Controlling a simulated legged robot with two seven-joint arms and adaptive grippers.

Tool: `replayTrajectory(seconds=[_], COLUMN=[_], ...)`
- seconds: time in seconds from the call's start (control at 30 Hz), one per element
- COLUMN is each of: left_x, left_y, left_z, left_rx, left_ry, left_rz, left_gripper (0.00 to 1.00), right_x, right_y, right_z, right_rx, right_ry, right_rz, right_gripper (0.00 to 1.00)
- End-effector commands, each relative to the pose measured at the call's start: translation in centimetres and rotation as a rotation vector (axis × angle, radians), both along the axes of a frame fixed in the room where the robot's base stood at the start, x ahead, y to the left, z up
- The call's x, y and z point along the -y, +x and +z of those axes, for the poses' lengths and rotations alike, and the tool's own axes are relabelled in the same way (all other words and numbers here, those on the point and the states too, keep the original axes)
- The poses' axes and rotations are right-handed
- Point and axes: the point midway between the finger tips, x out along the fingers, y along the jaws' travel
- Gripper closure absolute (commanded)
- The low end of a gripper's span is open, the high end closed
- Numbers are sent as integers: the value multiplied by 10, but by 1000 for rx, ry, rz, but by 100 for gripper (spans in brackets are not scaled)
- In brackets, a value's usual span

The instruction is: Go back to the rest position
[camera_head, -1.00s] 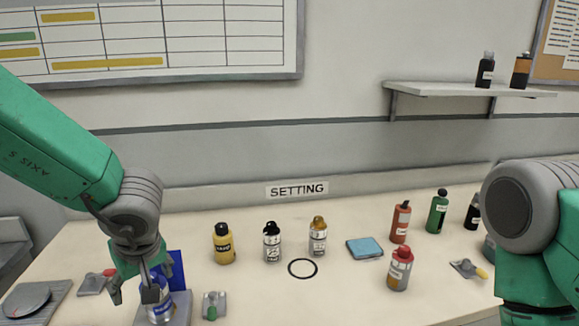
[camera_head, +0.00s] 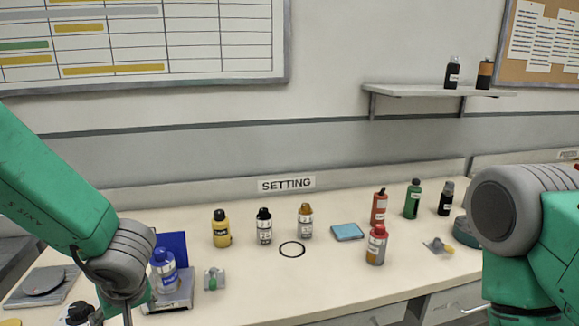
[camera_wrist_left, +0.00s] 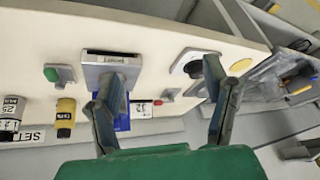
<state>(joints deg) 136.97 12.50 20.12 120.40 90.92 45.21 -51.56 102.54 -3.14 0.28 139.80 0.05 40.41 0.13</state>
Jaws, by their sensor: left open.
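My left gripper (camera_wrist_left: 163,70) is open in the left wrist view, with nothing between its fingers. In the head view it is low at the left, mostly cut off by the bottom edge. A blue bottle (camera_head: 164,270) with a white label stands upright on a grey stand (camera_head: 178,301) before a blue panel (camera_head: 173,244); the gripper is apart from it, to its lower left. The stand also shows in the left wrist view (camera_wrist_left: 108,62). My right arm is at the right edge; its gripper is out of view.
Red (camera_head: 376,245) and green (camera_head: 412,200) bottles are farther right. The front middle bench is clear.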

Motion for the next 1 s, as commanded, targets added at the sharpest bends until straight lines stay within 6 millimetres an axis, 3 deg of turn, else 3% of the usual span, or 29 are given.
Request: replayTrajectory(seconds=[0.23,0.37,0.47,0.63,0.8,0.9,1.0], left_x=[-15,-18,-16,-2,12,17,19], left_y=[-23,-46,-79,-157,-229,-253,-264], left_z=[-57,-100,-143,-205,-234,-240,-242], left_rx=[-17,-44,-88,-201,-318,-361,-379], left_ry=[82,107,95,-11,-146,-197,-221], left_rz=[-135,-256,-389,-612,-747,-786,-800], left_gripper=[31,31,31,31,31,31,31], right_x=[0,0,0,0,0,0,0], right_y=[-1,-1,-1,-1,-1,-1,-1], right_z=[-5,-9,-12,-19,-22,-23,-23], right_rx=[-1,-2,-2,-1,-1,-1,-1], right_ry=[0,0,0,0,0,0,0], right_rz=[0,0,0,0,0,0,0], right_gripper=[54,54,54,54,54,54,54])
